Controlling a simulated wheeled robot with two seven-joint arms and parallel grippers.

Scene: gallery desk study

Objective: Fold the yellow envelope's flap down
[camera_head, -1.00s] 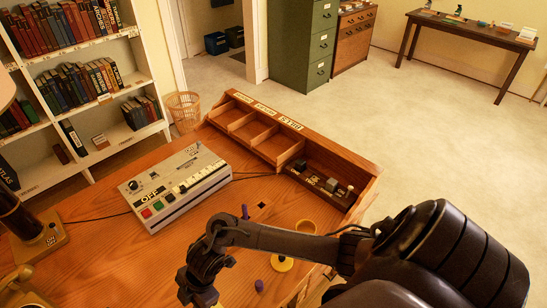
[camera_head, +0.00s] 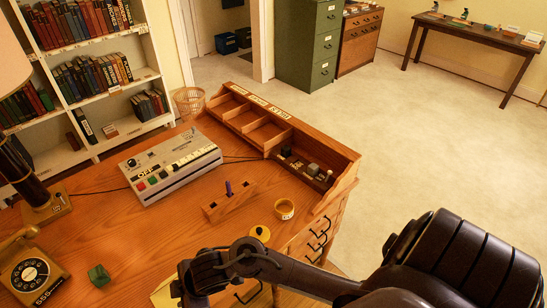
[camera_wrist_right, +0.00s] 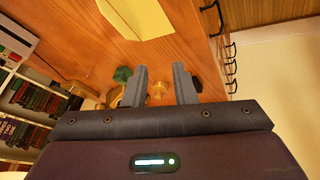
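The yellow envelope (camera_head: 163,292) shows at the lower edge of the head view, largely hidden behind my right arm. In the right wrist view a flat pale yellow piece of it (camera_wrist_right: 138,16) lies on the desk at the top, cut off by the frame; I cannot tell how its flap lies. My right gripper (camera_wrist_right: 162,88) is open, with its two fingers apart and nothing held between them. In the head view it is at the bottom, over the near part of the desk. My left gripper is not in view.
Drawer handles (camera_head: 318,238) project at right.

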